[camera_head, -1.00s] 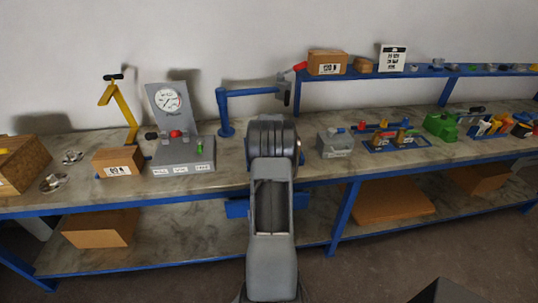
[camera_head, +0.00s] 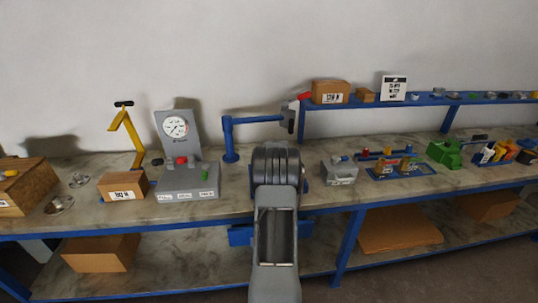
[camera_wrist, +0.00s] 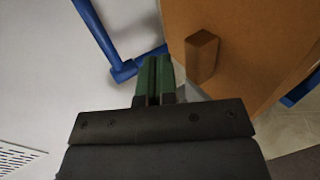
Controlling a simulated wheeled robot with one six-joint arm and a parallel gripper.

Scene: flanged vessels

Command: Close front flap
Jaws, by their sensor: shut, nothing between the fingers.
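A flat orange-brown panel (camera_wrist: 262,45) fills the upper right of the wrist view, with a small wooden block like a knob (camera_wrist: 202,55) on it. It may be the front flap; I cannot tell whether it is open. My gripper (camera_wrist: 153,68) has green fingers, shut together and empty. In the picture the fingertips are just left of the block and the panel's edge; I see no clear contact. In the head view my arm covers the bench middle and my fingers are hidden.
Blue bars (camera_wrist: 105,38) lie left of the panel. On the bench stand a gauge unit (camera_head: 187,193), a cardboard box (camera_head: 123,186), a wooden box (camera_head: 25,188), a blue post arm (camera_head: 230,140) and a grey block (camera_head: 339,173). Cartons (camera_head: 400,231) lie on the lower shelf.

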